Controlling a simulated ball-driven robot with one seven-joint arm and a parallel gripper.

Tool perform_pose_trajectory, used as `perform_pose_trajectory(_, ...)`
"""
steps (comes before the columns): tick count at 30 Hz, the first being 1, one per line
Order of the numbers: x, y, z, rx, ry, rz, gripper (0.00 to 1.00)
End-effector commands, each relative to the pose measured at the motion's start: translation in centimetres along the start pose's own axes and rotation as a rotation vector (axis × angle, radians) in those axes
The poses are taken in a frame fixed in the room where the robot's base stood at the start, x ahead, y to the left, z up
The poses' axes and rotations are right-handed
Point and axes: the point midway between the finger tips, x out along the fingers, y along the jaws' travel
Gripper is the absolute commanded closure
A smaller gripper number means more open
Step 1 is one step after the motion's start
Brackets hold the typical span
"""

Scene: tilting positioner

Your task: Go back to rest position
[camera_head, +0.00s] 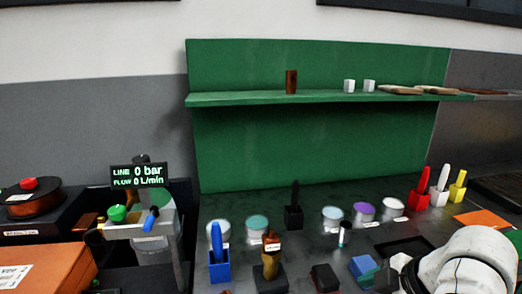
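White rounded links of my own arm fill the lower right corner of the head view. My gripper's fingers do not show in this view, so I cannot see whether it holds anything. The arm links hide part of the dark bench (330,250) at the right. A dark square recess or plate (403,246) lies just left of and behind the arm.
Colored holders stand on the bench: blue (219,263), red (419,195), yellow (457,191). Several round tins, one purple-topped (363,212), stand mid-bench. A gauge display (139,175) reads 0 bar. A green shelf (330,97) runs behind. An orange box (45,268) is front left.

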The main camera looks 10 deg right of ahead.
Motion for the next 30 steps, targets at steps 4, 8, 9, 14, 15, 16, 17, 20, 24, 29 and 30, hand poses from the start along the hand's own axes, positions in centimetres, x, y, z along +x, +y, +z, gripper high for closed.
perform_pose_trajectory(4,3.0,-2.3,-1.9,0.249,0.092,0.005,0.31)
perform_pose_trajectory(8,5.8,-5.4,-1.2,0.478,0.098,-0.013,0.31)
perform_pose_trajectory(9,6.8,-6.7,-0.6,0.547,0.088,-0.022,0.31)
perform_pose_trajectory(14,9.9,-13.0,3.4,0.808,-0.022,-0.05,0.31)
perform_pose_trajectory(15,10.5,-14.8,4.7,0.865,-0.064,-0.053,0.31)
perform_pose_trajectory(16,10.8,-16.2,5.9,0.907,-0.101,-0.053,0.31)
perform_pose_trajectory(17,11.1,-17.6,7.1,0.945,-0.139,-0.051,0.31)
perform_pose_trajectory(20,11.2,-21.7,11.3,1.048,-0.272,-0.027,0.31)
perform_pose_trajectory(24,10.1,-25.6,16.5,1.128,-0.43,0.029,0.31)
perform_pose_trajectory(29,9.3,-27.0,18.8,1.153,-0.497,0.062,0.31)
perform_pose_trajectory(30,9.3,-27.0,18.8,1.153,-0.497,0.062,0.31)
